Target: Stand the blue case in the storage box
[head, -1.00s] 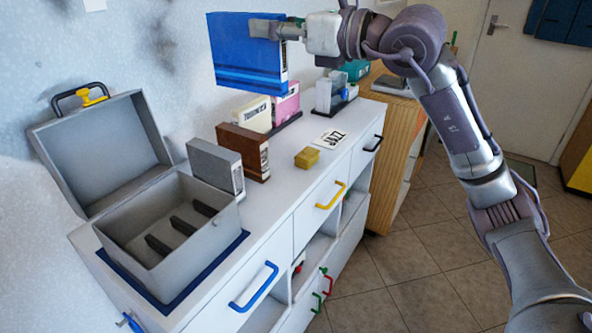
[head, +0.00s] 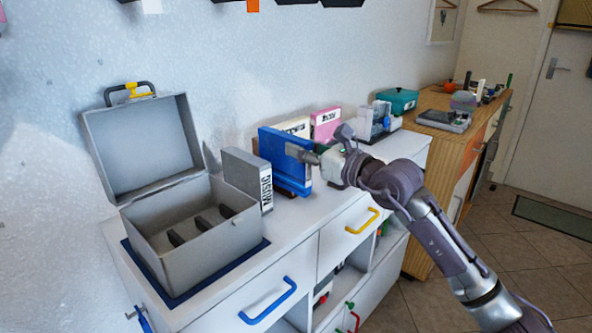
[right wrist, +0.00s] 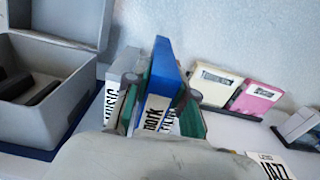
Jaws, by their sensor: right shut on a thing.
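The blue case (head: 277,152) is upright in my right gripper (head: 312,157), which is shut on its edge. In the head view it overlaps the brown case, mostly hidden behind it. In the right wrist view the blue case (right wrist: 165,68) stands between the green-edged fingers (right wrist: 163,95), with a white label on its spine. The grey storage box (head: 222,243) is at the left on the cabinet, its lid (head: 140,150) open against the wall. Dark dividers show on its floor, and I see no case inside. My left gripper is not in view.
A grey case (head: 242,175) labelled MUSIC stands just right of the box, between it and the blue case. A cream case (head: 298,126) and a pink case (head: 325,122) stand farther back. The box is on a dark blue mat (head: 180,298).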

